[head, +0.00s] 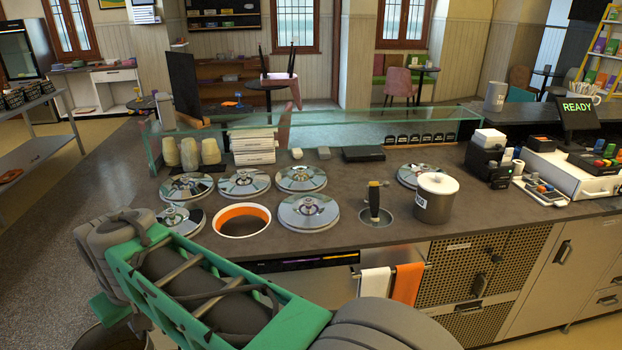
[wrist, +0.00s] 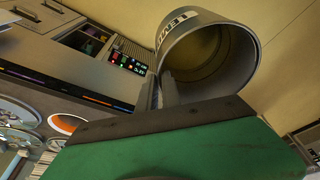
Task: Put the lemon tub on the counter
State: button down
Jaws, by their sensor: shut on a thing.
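My gripper (wrist: 163,92) is shut on the tub's wall at the rim. The tub is tilted and held off the counter, in front of its face. A round dark rim low at left there may be the tub, but I cannot tell.
An open well with an orange wall (head: 241,220) lies among several steel-lidded wells (head: 309,210). A scoop holder (head: 375,208) and a white lidded tub (head: 436,198) stand right of them. A glass guard (head: 340,133) runs behind.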

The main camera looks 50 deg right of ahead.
aim_at(478, 207)
jog(key=k, duration=0.15)
jog(key=z, duration=3.9)
jog(key=i, duration=3.05)
jog(key=u, duration=4.3)
